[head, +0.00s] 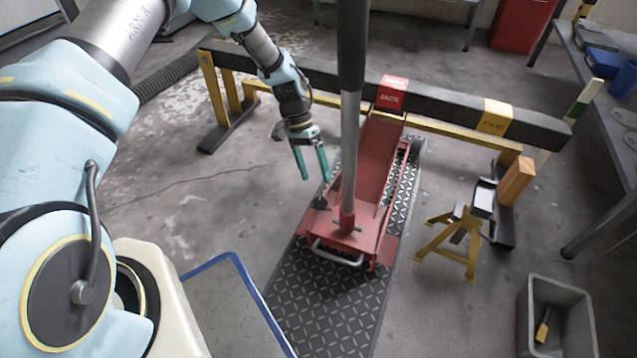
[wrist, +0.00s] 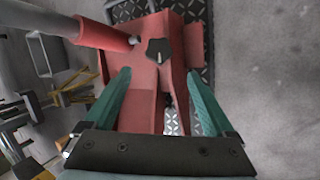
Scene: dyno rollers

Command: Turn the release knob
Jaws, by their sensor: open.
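The release knob (wrist: 159,51) is a dark, angular knob with a pale mark on it, on the red floor jack (wrist: 141,105) in the wrist view. In the head view a small dark piece, apparently the knob (head: 321,203), shows at the left side of the jack (head: 378,160), near the handle's base. My gripper (head: 314,179) is open, with two teal fingers pointing down just above and left of it. In the wrist view the knob lies beyond the fingertips (wrist: 158,74), roughly centred between them. No contact shows.
The jack's long handle (head: 348,130) rises close to the right of my gripper. A black beam (head: 440,107) crosses behind. A yellow jack stand (head: 455,240) and a grey bin (head: 558,310) stand to the right. The floor to the left is mostly clear.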

